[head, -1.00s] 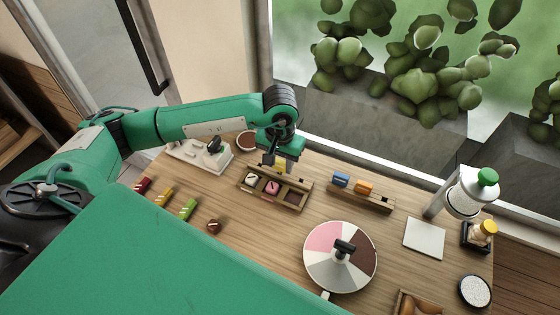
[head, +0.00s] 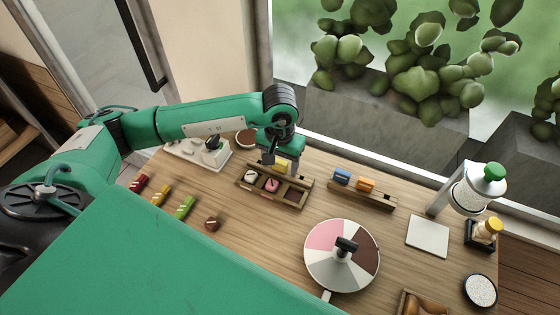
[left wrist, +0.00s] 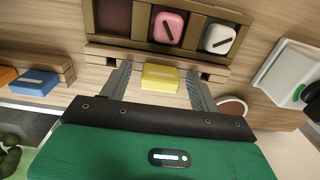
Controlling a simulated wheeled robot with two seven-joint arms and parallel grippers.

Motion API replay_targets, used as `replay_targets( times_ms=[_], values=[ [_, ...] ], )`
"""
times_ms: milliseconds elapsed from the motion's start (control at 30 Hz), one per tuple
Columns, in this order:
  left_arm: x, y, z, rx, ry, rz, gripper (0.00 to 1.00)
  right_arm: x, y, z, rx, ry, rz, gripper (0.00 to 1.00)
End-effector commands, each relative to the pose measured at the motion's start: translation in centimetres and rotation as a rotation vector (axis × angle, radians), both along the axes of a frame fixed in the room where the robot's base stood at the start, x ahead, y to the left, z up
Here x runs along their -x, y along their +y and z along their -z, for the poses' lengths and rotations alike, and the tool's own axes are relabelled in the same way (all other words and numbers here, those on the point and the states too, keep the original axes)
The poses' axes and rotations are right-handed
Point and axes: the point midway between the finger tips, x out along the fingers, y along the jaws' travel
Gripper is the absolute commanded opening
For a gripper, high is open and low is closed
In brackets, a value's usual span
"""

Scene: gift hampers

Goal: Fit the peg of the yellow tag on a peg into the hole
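The yellow tag (head: 283,165) stands at the back edge of a three-compartment wooden tray (head: 273,203). It also shows in the left wrist view (left wrist: 160,77), against the tray's wooden rail (left wrist: 100,53). Its peg is out of sight and no open hole can be made out. My left gripper (head: 273,164) is above that back edge. In the left wrist view my left gripper (left wrist: 160,88) is open, one finger on each side of the yellow tag, with a gap visible on both sides. My right gripper is not in view.
A wooden rail (head: 375,203) with a blue tag (head: 342,177) and an orange tag (head: 365,185) stands to the right. The tray holds a white piece (head: 250,176) and a pink piece (head: 271,185).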

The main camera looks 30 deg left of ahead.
Motion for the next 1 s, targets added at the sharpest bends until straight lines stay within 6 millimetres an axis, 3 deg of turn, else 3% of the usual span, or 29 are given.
replay_targets(
  times_ms=[367, 733, 1000],
  values=[
    [0.0, 0.0, 0.0, 0.0, 0.0, 0.0, 0.63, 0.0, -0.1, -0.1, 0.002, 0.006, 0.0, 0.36],
    [-0.1, 0.0, -7.9, 0.001, -0.007, 0.001, 0.63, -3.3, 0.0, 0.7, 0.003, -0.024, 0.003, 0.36],
    [-0.1, 0.0, -12.5, 0.001, -0.003, 0.0, 0.63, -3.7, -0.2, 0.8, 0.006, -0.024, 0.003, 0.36]
  ],
)
